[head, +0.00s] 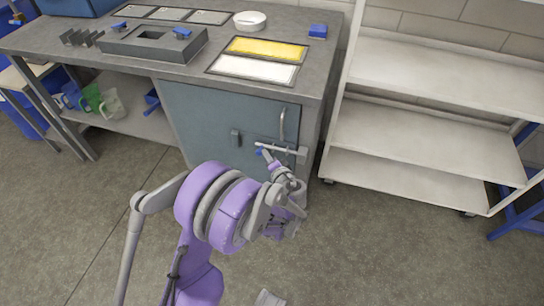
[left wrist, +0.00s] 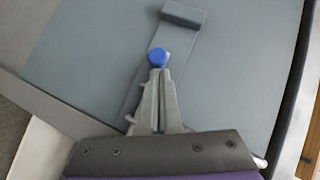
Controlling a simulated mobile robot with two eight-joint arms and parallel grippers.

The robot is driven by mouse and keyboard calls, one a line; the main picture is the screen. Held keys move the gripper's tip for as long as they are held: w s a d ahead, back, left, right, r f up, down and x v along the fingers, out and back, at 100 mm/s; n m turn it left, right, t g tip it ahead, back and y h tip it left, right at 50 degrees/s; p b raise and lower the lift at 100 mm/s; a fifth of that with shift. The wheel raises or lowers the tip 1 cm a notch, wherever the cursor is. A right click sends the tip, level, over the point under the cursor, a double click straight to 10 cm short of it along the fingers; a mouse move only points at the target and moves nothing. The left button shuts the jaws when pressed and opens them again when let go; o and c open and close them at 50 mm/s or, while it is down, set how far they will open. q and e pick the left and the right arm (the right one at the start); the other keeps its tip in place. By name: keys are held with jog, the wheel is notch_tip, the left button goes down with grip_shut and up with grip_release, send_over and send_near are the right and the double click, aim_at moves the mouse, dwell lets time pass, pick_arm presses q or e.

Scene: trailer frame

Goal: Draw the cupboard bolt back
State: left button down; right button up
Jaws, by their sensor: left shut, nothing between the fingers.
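The cupboard door (head: 215,118) is blue-grey and closed, with an upright bar handle (head: 283,124). The bolt (head: 285,149) is a pale bar lying across the door's right side, its right end at the cupboard's edge. Its blue knob (left wrist: 157,57) shows in the left wrist view just beyond my fingertips. My right gripper is not seen.
The worktop (head: 315,65) above carries a dark tray, yellow and white panels (head: 265,48) and a blue block (head: 318,31). A pale shelf rack (head: 430,140) stands to the right. Mugs (head: 90,97) sit on the lower left shelf. The floor in front is mostly clear.

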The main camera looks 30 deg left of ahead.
pick_arm(q)
jog(key=a, duration=0.2)
jog(key=s+a, duration=0.1)
jog(key=a, duration=0.2)
jog(key=shift+s, duration=0.1)
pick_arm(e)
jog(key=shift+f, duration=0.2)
pick_arm(q)
jog(key=shift+r, duration=0.1)
